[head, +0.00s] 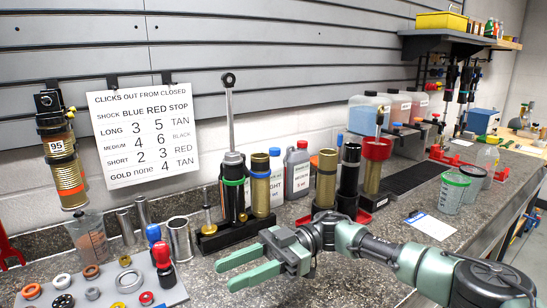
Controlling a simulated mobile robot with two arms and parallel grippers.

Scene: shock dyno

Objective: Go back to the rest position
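My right gripper (226,276) reaches in from the lower right, low over the front of the speckled grey bench (345,268). Its two green fingers point left and stand apart, with nothing between them. The fingers are in front of a black stand (228,236) that holds a shock with a green ring (232,190) and a gold cylinder (260,192). I cannot tell exactly how high the fingers are above the bench. My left gripper is not in view.
A grey tray (188,292) with rings and red- and blue-topped tools lies left of the fingers. Measuring cups (453,193) stand at right.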

